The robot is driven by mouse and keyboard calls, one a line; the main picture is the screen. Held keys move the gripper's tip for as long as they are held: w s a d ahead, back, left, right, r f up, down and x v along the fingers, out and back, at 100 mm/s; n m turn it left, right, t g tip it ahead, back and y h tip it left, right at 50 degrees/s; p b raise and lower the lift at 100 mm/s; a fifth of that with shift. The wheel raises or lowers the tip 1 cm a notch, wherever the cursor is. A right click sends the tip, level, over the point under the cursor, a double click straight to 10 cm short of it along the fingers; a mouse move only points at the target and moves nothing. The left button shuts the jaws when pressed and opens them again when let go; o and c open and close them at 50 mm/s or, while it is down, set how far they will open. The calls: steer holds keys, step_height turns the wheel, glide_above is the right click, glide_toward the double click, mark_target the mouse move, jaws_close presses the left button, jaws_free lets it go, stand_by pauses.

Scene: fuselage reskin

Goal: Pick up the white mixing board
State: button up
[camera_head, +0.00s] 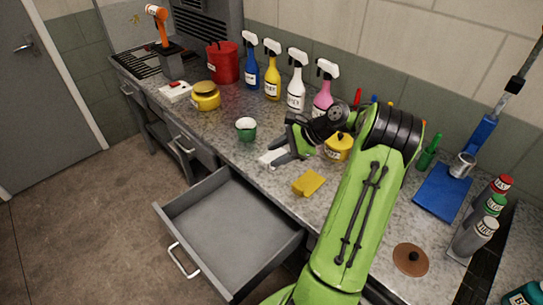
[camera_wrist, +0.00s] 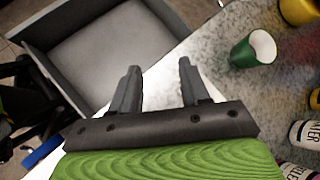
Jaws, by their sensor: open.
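The white mixing board (camera_head: 267,158) lies on the grey speckled worktop near its front edge, partly hidden by my gripper in the head view. In the wrist view, the white surface of the board (camera_wrist: 160,88) shows between and behind my fingers. My gripper (camera_head: 272,151) is over the board with its fingers apart and nothing held. In the wrist view, the two grey fingertips (camera_wrist: 159,67) are spread and point toward the counter edge. I cannot tell whether the fingers touch the board.
An open, empty grey drawer (camera_head: 231,228) juts out below the counter. A green cup (camera_head: 246,129) stands left of my gripper; a yellow scraper-like piece (camera_head: 309,183) lies to the right. A yellow lidded pot (camera_head: 338,148) and several spray bottles (camera_head: 296,82) stand behind.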

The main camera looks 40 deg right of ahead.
steer(key=s+d+f+m+t, duration=0.1)
steer(key=s+d+m, duration=0.1)
steer(key=d, duration=0.1)
steer(key=s+d+f+m+t, duration=0.2)
steer(key=s+d+m, duration=0.1)
steer(key=s+d+f+m+t, duration=0.1)
steer(key=s+d+m, duration=0.1)
steer(key=s+d, duration=0.1)
steer(key=shift+d+f+t+p, duration=0.35)
steer(key=shift+d+t, duration=0.05)
steer(key=shift+d, duration=0.1)
steer(key=b, duration=0.1)
glide_toward(274, 171)
steer(key=w, duration=0.1)
steer(key=w+a+r, duration=0.2)
steer(key=shift+w, duration=0.25)
steer(key=x, duration=0.5)
steer(key=shift+w, duration=0.35)
steer(key=shift+r, duration=0.1)
jaws_close()
